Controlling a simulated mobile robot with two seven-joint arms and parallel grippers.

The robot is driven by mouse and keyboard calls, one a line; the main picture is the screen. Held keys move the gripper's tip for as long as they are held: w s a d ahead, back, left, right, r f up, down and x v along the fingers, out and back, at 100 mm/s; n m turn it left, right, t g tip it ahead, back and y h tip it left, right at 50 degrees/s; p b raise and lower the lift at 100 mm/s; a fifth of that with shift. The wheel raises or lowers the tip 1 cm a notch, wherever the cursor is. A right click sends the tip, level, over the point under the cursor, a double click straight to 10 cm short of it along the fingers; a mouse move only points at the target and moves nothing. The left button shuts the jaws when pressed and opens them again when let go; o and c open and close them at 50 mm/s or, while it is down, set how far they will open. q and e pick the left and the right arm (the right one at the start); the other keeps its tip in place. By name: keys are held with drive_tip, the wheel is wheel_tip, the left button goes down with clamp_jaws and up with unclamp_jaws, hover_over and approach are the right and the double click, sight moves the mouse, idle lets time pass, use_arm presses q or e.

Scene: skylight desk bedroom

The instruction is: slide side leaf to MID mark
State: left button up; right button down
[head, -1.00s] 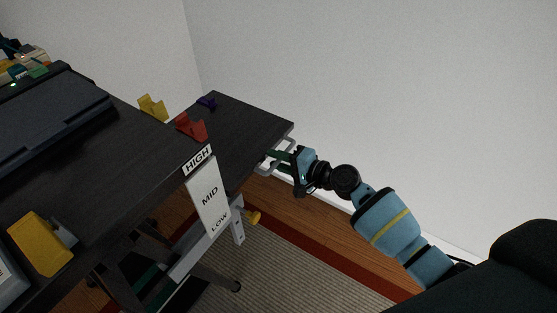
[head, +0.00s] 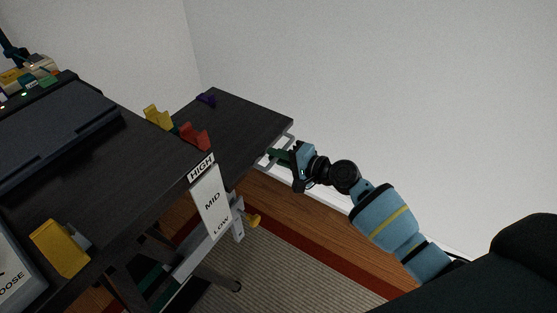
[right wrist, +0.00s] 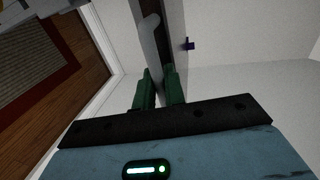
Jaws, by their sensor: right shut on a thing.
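The side leaf (head: 250,125) is the dark wood panel at the right end of the desk (head: 135,165). A grey bar handle (head: 270,160) sticks out from its end. My right gripper (head: 282,156) is at this handle with its green fingers shut on it. In the right wrist view, my right gripper (right wrist: 159,88) has its fingers on either side of the pale handle bar (right wrist: 151,38). A white plate (head: 212,200) at the desk's front edge reads HIGH, MID and LOW from top to bottom. My left gripper is out of view.
Red (head: 195,136) and yellow (head: 158,118) blocks sit on the desk top, with a small purple piece (head: 206,100) near the back edge. A yellow knob (head: 253,220) sits below the leaf. A larger yellow block (head: 60,247) is at front left. Wall stands behind.

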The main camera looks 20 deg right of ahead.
wheel_tip(320, 180, up, 6)
drive_tip(key=p, duration=0.3)
drive_tip(key=shift+w+r, duration=0.1)
drive_tip(key=shift+r, duration=0.15)
drive_tip(key=shift+r+p, duration=0.25)
drive_tip(key=shift+p, duration=0.1)
drive_tip(key=shift+f, duration=0.1)
drive_tip(key=c, duration=1.6)
unclamp_jaws()
drive_tip(key=shift+s+d, duration=0.1)
drive_tip(key=shift+s, duration=0.1)
drive_tip(key=shift+v, duration=3.8)
drive_tip(key=shift+f, duration=0.1)
